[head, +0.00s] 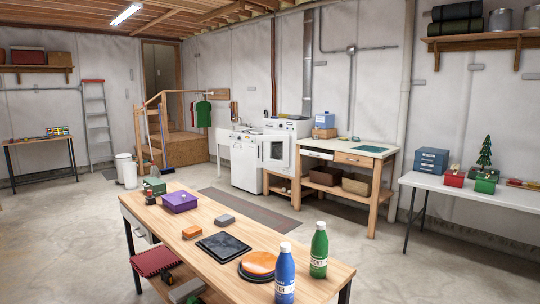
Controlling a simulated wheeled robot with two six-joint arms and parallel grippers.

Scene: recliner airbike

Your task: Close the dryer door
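A white front-loading machine (287,126), which looks like the dryer, stands on a low wooden stand against the far wall. Its door (276,151) is a pale panel with a dark window, on the front facing me. From this distance I cannot tell whether the door is shut or ajar. A second white appliance (246,163) stands just left of it. Neither of my grippers is in view.
A long wooden workbench (180,228) with bottles, a tablet and boxes blocks the near middle. A wooden table (370,159) stands right of the dryer. A dark mat (246,212) lies on the floor before the machines. Open concrete floor (70,220) lies left.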

